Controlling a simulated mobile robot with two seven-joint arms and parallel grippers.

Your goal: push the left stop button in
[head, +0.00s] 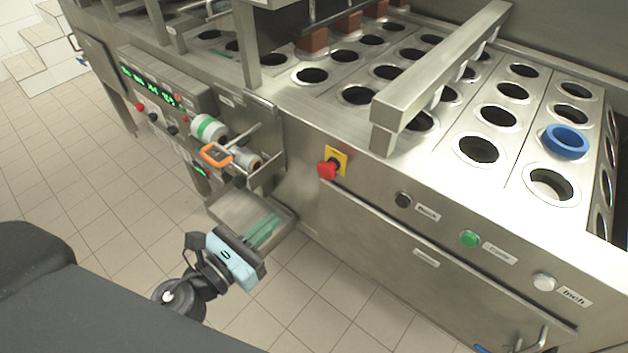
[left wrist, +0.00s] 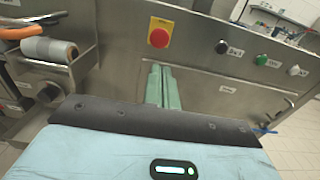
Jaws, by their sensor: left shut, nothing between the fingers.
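A red mushroom stop button (head: 328,169) sits on a yellow plate (head: 341,156) on the steel front of the machine. In the left wrist view the red button (left wrist: 159,38) is near the top middle, facing me and fully uncovered. My left gripper (head: 275,221) is in front of the machine, below and left of the button in the head view. Its green fingers (left wrist: 161,70) are shut with nothing between them. In the left wrist view their tips appear just below the yellow plate, apart from the button. My right gripper is not in view.
Black (head: 403,200), green (head: 470,239) and white (head: 544,282) buttons line the front to the right.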

